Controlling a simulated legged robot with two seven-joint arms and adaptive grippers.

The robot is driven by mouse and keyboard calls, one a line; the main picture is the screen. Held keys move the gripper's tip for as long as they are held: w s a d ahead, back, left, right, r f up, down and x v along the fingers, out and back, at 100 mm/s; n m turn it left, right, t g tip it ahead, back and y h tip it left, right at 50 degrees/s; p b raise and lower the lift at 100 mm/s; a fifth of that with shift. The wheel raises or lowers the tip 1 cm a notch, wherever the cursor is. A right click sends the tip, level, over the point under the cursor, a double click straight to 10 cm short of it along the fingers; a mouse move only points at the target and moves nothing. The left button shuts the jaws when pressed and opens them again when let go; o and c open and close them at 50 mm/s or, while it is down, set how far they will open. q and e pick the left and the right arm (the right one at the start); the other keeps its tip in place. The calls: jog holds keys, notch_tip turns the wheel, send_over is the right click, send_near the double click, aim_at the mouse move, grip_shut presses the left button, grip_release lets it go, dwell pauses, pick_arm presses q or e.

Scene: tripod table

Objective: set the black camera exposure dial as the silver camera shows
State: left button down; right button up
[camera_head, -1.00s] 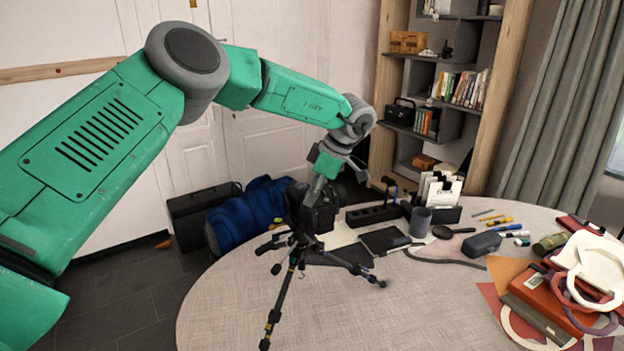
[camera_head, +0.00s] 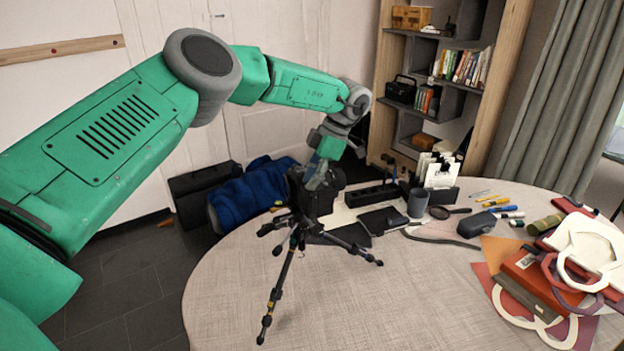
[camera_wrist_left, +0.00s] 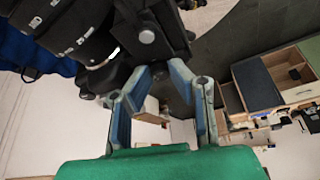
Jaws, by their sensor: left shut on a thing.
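The black camera (camera_head: 326,193) stands on a tripod (camera_head: 279,285) on the round table. Its dark body and ringed lens (camera_wrist_left: 70,35) fill the upper left of the left wrist view. My left gripper (camera_head: 318,179) reaches down onto the top of the camera. I cannot make out a silver camera. My right gripper is not in view.
The round table (camera_head: 225,290) is bare at the front. A black notebook (camera_head: 383,220), grey cup (camera_head: 417,203), magnifying glass (camera_head: 449,212) and dark case (camera_head: 477,224) lie right of the tripod. Books and paper rings (camera_head: 590,250) crowd the right edge.

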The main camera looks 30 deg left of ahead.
pick_arm(q)
jog(key=c, duration=1.5)
grip_release()
jog(key=shift+o, duration=0.2)
jog(key=shift+r, duration=0.1)
jog(key=v, duration=0.6)
jog(key=shift+w, duration=0.25)
jog(key=shift+v, duration=0.9)
jog(key=shift+s+d, duration=0.1)
jog(key=shift+d, duration=0.05)
